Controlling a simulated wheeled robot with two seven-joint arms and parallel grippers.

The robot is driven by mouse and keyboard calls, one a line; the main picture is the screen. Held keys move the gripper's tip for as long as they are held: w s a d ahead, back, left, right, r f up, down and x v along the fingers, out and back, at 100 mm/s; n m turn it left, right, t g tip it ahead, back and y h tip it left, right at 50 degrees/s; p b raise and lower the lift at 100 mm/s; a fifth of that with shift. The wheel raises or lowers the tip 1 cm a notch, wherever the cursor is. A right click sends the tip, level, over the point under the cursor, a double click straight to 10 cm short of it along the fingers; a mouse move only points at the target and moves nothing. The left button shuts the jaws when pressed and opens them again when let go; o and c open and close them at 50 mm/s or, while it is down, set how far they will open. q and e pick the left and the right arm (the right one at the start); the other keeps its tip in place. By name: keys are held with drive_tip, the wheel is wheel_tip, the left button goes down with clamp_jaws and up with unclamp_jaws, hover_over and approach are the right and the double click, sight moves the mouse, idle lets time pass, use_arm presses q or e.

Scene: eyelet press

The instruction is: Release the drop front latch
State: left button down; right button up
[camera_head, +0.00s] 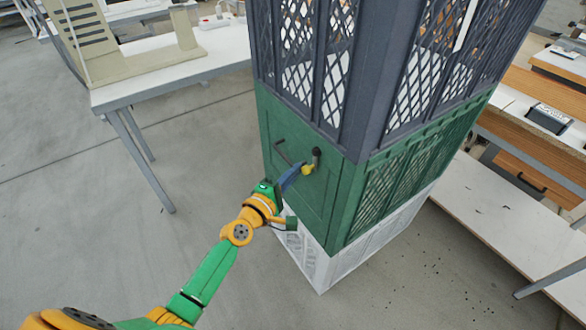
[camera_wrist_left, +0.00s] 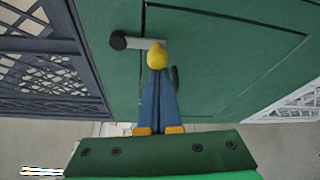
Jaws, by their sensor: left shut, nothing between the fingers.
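The green crate (camera_head: 300,190) is the middle one of a stack, and its front panel (camera_wrist_left: 220,65) looks closed. The latch on it, a short grey lever with a black round end (camera_wrist_left: 118,40), lies across the panel's edge in the left wrist view. It shows as a small dark piece (camera_head: 316,155) in the head view. My left gripper (camera_head: 307,169) has blue fingers with yellow tips, shut and empty. The tips (camera_wrist_left: 157,56) overlap the lever's free end; whether they touch it I cannot tell. My right gripper is not in view.
A dark bar handle (camera_head: 283,152) sits on the panel, mostly behind the fingers in the wrist view. A dark lattice crate (camera_head: 375,75) is above and a white crate (camera_head: 345,262) below. A white table (camera_head: 170,72) stands left, wooden benches right. The floor in front is clear.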

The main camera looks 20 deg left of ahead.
use_arm(q)
drive_tip(key=shift+r, duration=0.1)
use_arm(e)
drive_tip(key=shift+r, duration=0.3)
